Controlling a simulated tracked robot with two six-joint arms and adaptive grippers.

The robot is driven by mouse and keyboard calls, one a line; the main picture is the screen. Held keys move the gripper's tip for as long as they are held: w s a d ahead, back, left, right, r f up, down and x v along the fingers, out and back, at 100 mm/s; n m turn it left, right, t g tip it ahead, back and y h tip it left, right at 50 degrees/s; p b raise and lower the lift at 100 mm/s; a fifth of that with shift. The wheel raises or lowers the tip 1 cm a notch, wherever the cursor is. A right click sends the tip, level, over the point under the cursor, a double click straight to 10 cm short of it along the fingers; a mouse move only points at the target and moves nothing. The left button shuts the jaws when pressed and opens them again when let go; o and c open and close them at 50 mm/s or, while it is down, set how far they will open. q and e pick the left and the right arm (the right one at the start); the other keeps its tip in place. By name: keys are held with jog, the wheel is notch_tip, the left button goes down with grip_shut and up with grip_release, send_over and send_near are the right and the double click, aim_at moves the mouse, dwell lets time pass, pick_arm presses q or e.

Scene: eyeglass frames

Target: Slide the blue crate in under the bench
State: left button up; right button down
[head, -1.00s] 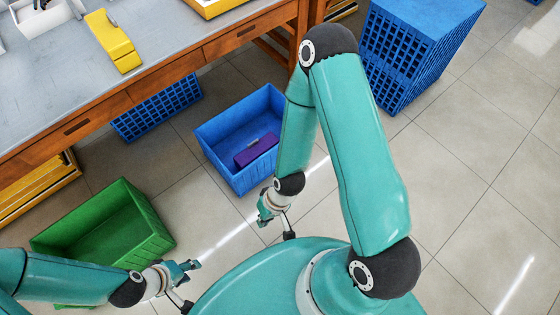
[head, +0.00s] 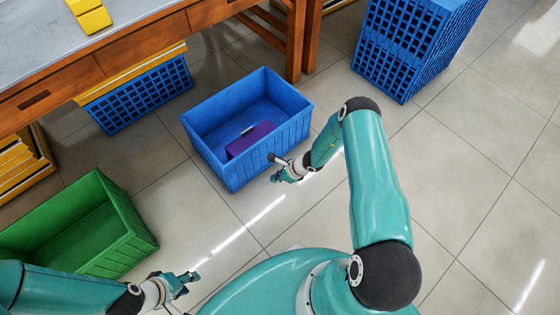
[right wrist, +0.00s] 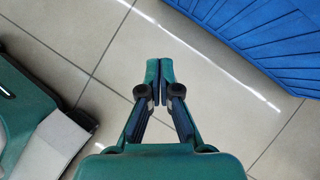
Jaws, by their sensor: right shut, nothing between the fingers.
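The blue crate (head: 250,162) stands open-topped on the floor in front of the wooden bench (head: 130,62), with a purple box (head: 250,139) inside. In the right wrist view the crate's wall (right wrist: 275,45) fills the upper right. My right gripper (head: 281,177) is just outside the crate's near right wall, low down. In the right wrist view its fingers (right wrist: 160,72) are together and empty, with a strip of floor between them and the crate. My left gripper (head: 190,278) is at the bottom left, away from the crate; its jaw state is too small to tell.
A green crate (head: 138,240) stands at the left. A blue lattice crate (head: 145,98) sits under the bench, left of the blue crate. Stacked blue lattice crates (head: 405,55) stand at the upper right. A bench leg (head: 296,42) rises behind the blue crate. The floor at right is clear.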

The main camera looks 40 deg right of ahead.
jog(key=w+d+f+m+t+h+b, duration=0.4)
jog(key=d+f+m, duration=0.3)
jog(key=d, duration=0.6)
jog(key=b, duration=1.1)
send_near(274, 151)
jog(key=x, duration=0.6)
jog(key=shift+s+d+f, duration=0.1)
jog(key=shift+d+f, duration=0.15)
jog(key=shift+f, duration=0.3)
pick_arm(q)
notch_tip(274, 151, down, 17)
pick_arm(e)
jog(key=shift+w+r, duration=0.2)
jog(key=shift+w, duration=0.05)
pick_arm(q)
jog(key=shift+r, duration=0.15)
